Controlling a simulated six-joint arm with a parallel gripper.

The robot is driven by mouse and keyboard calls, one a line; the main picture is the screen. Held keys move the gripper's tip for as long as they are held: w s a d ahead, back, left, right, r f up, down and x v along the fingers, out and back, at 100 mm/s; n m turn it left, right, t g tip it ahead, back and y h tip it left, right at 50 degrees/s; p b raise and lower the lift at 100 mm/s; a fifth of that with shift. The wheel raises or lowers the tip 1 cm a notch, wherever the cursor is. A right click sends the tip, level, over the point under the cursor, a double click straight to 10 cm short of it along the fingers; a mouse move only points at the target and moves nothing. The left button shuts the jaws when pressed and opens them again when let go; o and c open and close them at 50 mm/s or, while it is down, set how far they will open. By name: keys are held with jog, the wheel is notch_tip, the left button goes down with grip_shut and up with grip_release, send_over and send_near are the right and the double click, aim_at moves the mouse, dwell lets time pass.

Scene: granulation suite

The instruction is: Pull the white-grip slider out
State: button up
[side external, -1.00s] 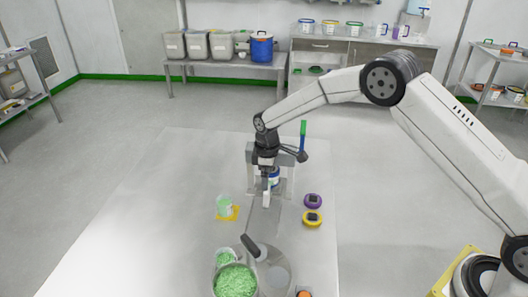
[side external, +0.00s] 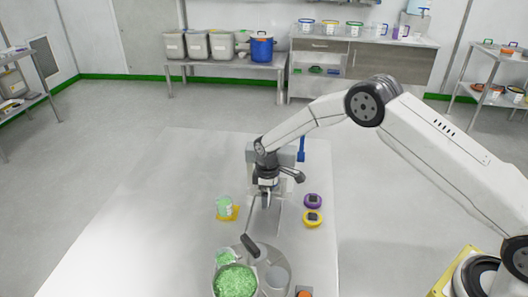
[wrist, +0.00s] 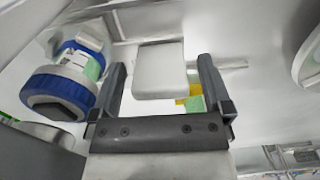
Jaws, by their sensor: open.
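The white grip (wrist: 160,68) is a pale block in the wrist view, between the two dark fingers of my gripper (wrist: 162,78). A gap shows on each side of it, so my gripper is open around or just in front of it; depth is hard to tell. In the side view my gripper (side external: 265,200) points down at the pale fixture above the table. There my wrist and fingers hide the grip and most of the slider.
The table's left side is clear.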

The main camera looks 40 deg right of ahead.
jog(key=shift+f, duration=0.3)
grip_shut()
jog(key=s+a, duration=0.9)
dwell(0.4)
grip_release()
jog(key=shift+d+r, duration=0.1)
notch_tip(320, 180, up, 8)
dwell(0.7)
